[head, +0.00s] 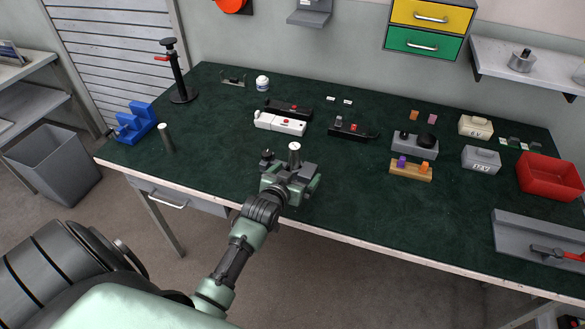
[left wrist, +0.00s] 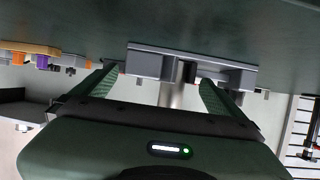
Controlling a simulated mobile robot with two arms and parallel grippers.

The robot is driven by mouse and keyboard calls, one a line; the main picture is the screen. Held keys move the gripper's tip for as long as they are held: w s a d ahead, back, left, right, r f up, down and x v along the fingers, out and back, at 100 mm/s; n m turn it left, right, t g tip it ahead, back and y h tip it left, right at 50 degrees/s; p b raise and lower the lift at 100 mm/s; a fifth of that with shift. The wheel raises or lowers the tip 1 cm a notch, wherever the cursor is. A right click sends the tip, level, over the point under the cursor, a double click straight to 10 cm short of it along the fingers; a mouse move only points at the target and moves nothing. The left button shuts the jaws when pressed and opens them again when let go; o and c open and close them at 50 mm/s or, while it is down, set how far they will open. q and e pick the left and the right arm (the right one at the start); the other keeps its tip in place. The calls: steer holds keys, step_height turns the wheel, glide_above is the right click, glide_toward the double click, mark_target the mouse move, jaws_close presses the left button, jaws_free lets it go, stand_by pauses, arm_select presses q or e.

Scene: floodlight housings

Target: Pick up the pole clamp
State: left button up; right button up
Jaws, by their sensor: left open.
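No part is plainly marked as the pole clamp. A metal cylinder with a pale top (head: 294,148) stands upright at a grey block (head: 306,168) near the table's front edge. It may be the pole clamp, but I cannot tell. My left gripper (head: 290,180) is open just in front of it, over the table. In the left wrist view the cylinder (left wrist: 172,92) shows between the two spread fingers (left wrist: 158,88), with the grey block (left wrist: 145,62) beyond. I cannot tell whether the fingers touch it. A dark knobbed piece (head: 267,157) sits at the block's left. My right gripper is out of view.
Another metal cylinder (head: 166,138) and a blue stepped holder (head: 135,122) stand at the left. Black and white housings (head: 280,124) lie behind the gripper. A grey box (head: 414,148), an orange tray (head: 410,174) and a red bin (head: 550,178) are to the right.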

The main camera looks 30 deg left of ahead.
arm_select(q)
steer(key=shift+x, duration=0.75)
steer(key=shift+w+a+f, duration=0.1)
steer(key=shift+w+f, duration=0.05)
steer(key=shift+w, duration=0.2)
steer(key=shift+w+f, duration=0.1)
steer(key=c, duration=1.6)
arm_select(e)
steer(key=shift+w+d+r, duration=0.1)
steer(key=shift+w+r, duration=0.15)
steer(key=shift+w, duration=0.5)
arm_select(q)
steer(key=shift+c, duration=0.2)
